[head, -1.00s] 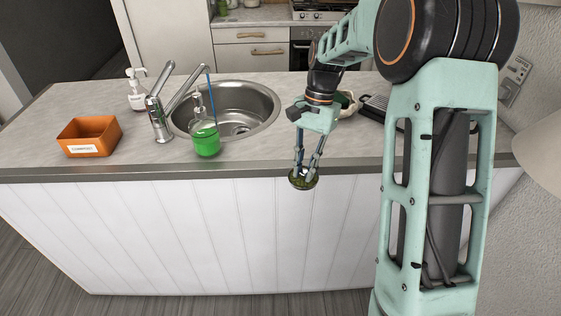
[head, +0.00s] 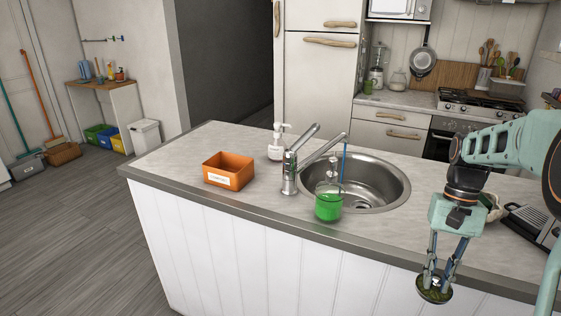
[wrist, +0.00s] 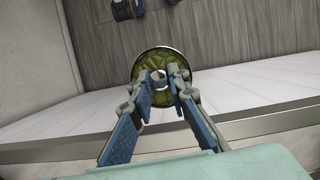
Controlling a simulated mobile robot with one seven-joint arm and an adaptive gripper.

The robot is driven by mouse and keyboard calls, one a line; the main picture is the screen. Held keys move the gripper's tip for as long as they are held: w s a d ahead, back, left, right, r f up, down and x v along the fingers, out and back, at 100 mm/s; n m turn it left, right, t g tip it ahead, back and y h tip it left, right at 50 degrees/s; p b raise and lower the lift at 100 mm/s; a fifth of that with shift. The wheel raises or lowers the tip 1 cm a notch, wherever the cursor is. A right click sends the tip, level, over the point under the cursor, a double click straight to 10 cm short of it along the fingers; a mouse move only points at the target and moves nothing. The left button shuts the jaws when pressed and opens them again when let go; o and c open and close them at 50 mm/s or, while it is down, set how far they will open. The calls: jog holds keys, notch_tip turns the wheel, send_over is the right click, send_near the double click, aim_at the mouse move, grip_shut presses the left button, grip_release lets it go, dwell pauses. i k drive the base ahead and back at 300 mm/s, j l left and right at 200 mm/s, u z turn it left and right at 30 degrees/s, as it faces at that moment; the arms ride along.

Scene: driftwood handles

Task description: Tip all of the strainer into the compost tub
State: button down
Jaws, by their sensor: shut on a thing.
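My gripper (head: 439,277) is shut on the strainer (head: 434,294), a small round metal piece with green-brown scraps in it. It hangs in front of the counter's front edge, at the right of the head view. In the wrist view the strainer (wrist: 163,68) shows between my fingertips, with the scraps around a central post. The compost tub (head: 229,170) is an orange open box with a white label. It stands on the counter left of the sink, well apart from my gripper. Its inside bottom is hidden.
On the counter (head: 200,147) are a sink (head: 385,192), a tap (head: 290,172), a green-filled glass container (head: 328,203) and a white pump bottle (head: 277,148). A dark rack (head: 530,224) lies at the right. Counter around the tub is bare.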

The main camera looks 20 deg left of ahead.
aim_at(229, 170)
jog(key=u, duration=1.95)
jog(key=i+l+u, duration=0.2)
jog(key=i, duration=0.15)
jog(key=i+l, duration=0.15)
jog(key=i, duration=0.35)
